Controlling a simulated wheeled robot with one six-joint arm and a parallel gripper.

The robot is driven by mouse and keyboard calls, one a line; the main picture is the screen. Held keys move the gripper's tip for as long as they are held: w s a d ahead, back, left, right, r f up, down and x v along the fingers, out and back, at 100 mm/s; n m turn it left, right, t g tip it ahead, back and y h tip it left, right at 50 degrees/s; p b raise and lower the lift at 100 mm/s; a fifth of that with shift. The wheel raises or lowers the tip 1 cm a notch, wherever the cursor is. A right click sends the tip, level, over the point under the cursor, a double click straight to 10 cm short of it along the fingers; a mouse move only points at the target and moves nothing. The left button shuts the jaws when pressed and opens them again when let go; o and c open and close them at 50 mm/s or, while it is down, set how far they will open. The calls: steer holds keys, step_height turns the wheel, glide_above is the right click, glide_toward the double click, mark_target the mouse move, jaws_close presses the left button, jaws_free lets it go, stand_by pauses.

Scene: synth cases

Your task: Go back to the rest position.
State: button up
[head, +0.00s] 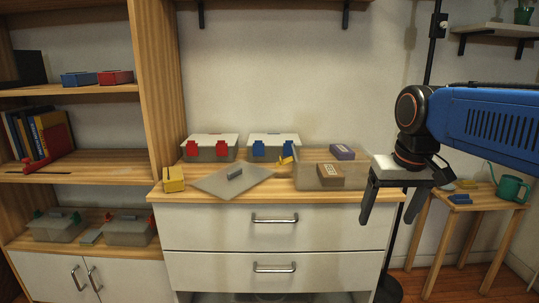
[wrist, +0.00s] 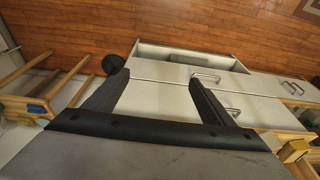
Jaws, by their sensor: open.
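My gripper (head: 388,212) hangs at the right of the head view, in front of the wall and beside the right end of the drawer cabinet. Its two black fingers point down and stand apart with nothing between them. In the wrist view my gripper (wrist: 160,80) is also open and empty, with the cabinet front and wooden floor beyond the fingertips.
The wooden cabinet top (head: 290,190) holds a clear open bin (head: 345,182) with boxes in it, a loose grey lid (head: 232,180), two latched containers (head: 210,148) and a yellow block (head: 173,180). A small side table (head: 470,200) with a green watering can (head: 511,188) stands right. Shelves (head: 85,178) stand left.

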steer(key=s+d+f+t, duration=0.2)
steer(key=s+f, duration=1.2)
steer(key=shift+s+f, duration=0.2)
steer(key=shift+f, duration=0.05)
